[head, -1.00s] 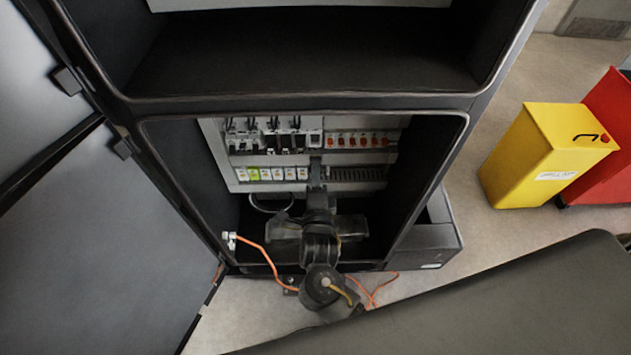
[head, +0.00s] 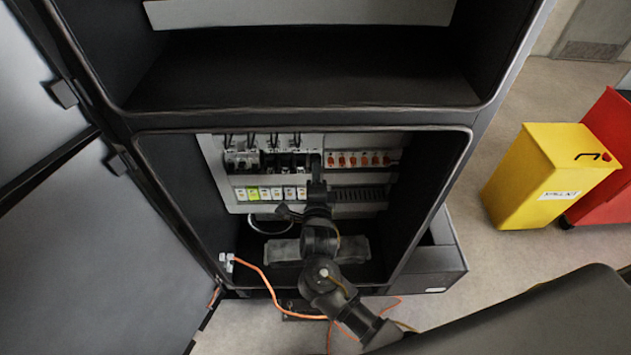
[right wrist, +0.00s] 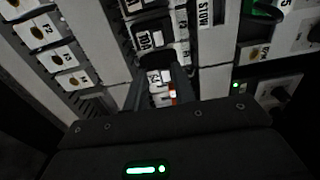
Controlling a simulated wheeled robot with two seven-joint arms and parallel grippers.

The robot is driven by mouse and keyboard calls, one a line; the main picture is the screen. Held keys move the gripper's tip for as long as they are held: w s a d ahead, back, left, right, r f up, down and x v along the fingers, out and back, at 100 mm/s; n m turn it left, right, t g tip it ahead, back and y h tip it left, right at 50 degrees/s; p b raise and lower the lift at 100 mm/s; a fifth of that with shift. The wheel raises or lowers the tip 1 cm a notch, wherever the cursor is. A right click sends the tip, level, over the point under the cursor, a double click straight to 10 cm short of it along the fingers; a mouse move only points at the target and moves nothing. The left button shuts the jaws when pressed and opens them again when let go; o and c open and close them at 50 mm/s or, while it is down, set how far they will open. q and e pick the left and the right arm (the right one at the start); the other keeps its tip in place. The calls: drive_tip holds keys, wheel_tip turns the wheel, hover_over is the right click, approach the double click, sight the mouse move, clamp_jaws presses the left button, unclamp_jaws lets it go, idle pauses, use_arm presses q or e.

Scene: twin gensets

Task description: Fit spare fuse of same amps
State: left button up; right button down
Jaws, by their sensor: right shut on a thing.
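My right gripper (head: 317,168) reaches into the open lower cabinet bay, with its tips at the right end of the upper row of black and white units (head: 275,160). A small white piece with a red spot (right wrist: 163,84) shows between the fingers. Orange-marked holders (head: 362,159) stand to the right of the tips. Labelled white holders (right wrist: 65,80) show at left in the wrist view. My left gripper is out of view.
The lower row has white and yellow-green units (head: 270,194). An orange cable (head: 265,280) hangs in front of the bay. The cabinet door (head: 105,240) stands open at left. Yellow (head: 545,180) and red (head: 605,170) bins stand on the floor at right.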

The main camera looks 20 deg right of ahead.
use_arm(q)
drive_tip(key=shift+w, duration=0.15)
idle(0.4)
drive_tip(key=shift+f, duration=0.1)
use_arm(e)
drive_tip(key=shift+s, duration=0.2)
use_arm(q)
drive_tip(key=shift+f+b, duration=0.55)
drive_tip(key=shift+b, duration=0.05)
use_arm(e)
drive_tip(key=shift+w, duration=0.7)
idle(1.4)
drive_tip(key=c, duration=1.1)
unclamp_jaws()
drive_tip(key=shift+r, duration=0.1)
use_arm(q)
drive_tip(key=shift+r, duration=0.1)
use_arm(e)
drive_tip(key=shift+o, duration=0.2)
